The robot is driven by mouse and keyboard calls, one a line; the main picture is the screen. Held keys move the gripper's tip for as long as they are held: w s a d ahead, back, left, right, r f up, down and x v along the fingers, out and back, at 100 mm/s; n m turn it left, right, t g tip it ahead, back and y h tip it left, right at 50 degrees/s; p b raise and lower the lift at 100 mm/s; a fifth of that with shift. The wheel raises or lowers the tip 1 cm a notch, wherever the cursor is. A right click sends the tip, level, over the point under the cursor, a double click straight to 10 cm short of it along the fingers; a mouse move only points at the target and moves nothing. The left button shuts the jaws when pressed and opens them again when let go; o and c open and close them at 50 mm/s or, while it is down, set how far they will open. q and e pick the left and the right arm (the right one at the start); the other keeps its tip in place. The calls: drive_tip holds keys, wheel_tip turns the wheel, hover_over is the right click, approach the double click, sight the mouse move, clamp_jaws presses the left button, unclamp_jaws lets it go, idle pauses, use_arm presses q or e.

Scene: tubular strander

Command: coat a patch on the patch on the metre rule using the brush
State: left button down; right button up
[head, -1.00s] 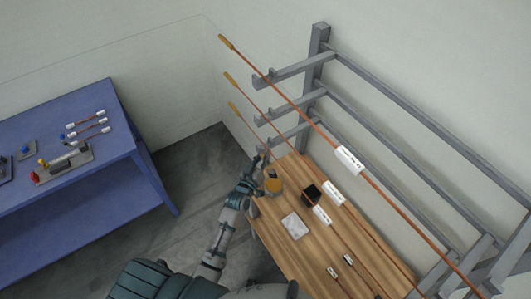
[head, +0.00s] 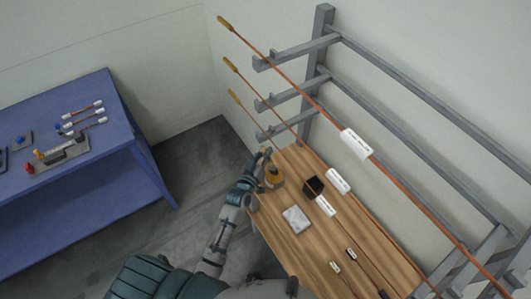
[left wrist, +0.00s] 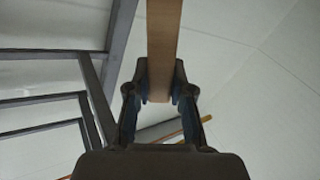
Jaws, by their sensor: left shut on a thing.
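In the left wrist view the gripper (left wrist: 160,97) is shut on a flat brown wooden handle (left wrist: 164,45), which fits the brush. The handle runs up out of that picture, and no bristles show. I cannot pick out the metre rule or its patch for sure. My right gripper is not in view.
The wooden bench (head: 331,230) also holds a black box (head: 313,187), a white pad (head: 296,219) and small labelled items. A grey rack (head: 324,60) carries long copper rods with white labels above it. A blue table (head: 75,185) stands left, with open floor (head: 195,165) between.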

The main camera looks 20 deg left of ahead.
use_arm(q)
drive_tip(key=shift+d, duration=0.1)
drive_tip(key=shift+d+f, duration=0.2)
drive_tip(key=shift+d, duration=0.05)
drive_tip(key=shift+a+f, duration=0.1)
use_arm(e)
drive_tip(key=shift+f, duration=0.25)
use_arm(q)
drive_tip(key=shift+f+b, duration=0.15)
drive_tip(key=shift+b, duration=0.15)
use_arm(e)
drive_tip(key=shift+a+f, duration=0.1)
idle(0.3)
